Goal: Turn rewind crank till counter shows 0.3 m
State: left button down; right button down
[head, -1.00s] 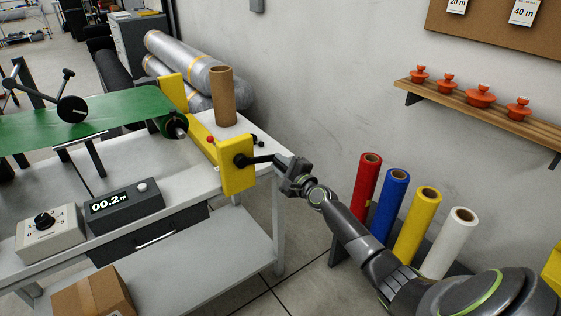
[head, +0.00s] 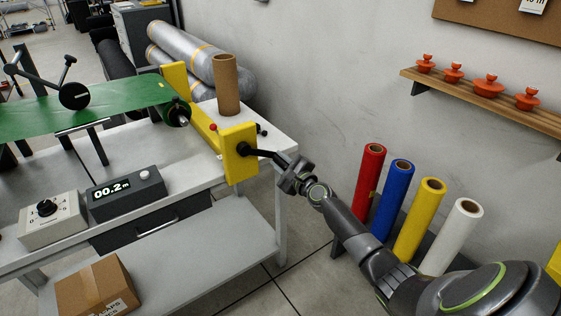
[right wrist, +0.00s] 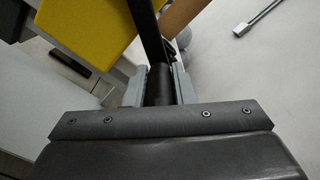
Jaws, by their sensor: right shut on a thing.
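The rewind crank (head: 262,152) is a black arm on the outer face of a yellow housing (head: 238,165) at the table's right end. My right gripper (head: 290,168) is shut on the crank's handle. In the right wrist view the dark handle (right wrist: 159,85) sits between the two fingers (right wrist: 160,92), with the yellow housing (right wrist: 85,25) behind it. The counter (head: 125,192) is a dark box on the table's front and reads 00.2 m. Green film (head: 100,108) runs to a roller beside the housing. My left gripper is not in view.
A grey control box with a black knob (head: 47,208) stands left of the counter. A cardboard tube (head: 227,85) stands behind the housing. Red, blue, yellow and white rolls (head: 450,237) stand near my right arm. A cardboard box (head: 95,288) is low at the front.

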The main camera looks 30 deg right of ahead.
jog(key=c, duration=1.6)
grip_release()
jog(key=shift+s+f, duration=0.1)
jog(key=shift+f, duration=0.15)
jog(key=o, duration=0.4)
jog(key=shift+r, duration=0.2)
jog(key=shift+c, duration=0.2)
jog(key=shift+s+p, duration=0.3)
jog(key=shift+s, duration=0.25)
jog(key=s+d+p, duration=0.1)
jog(key=s, duration=1.5)
jog(key=shift+d+p, duration=0.15)
jog(key=shift+p, duration=0.25)
jog(key=shift+s, duration=0.1)
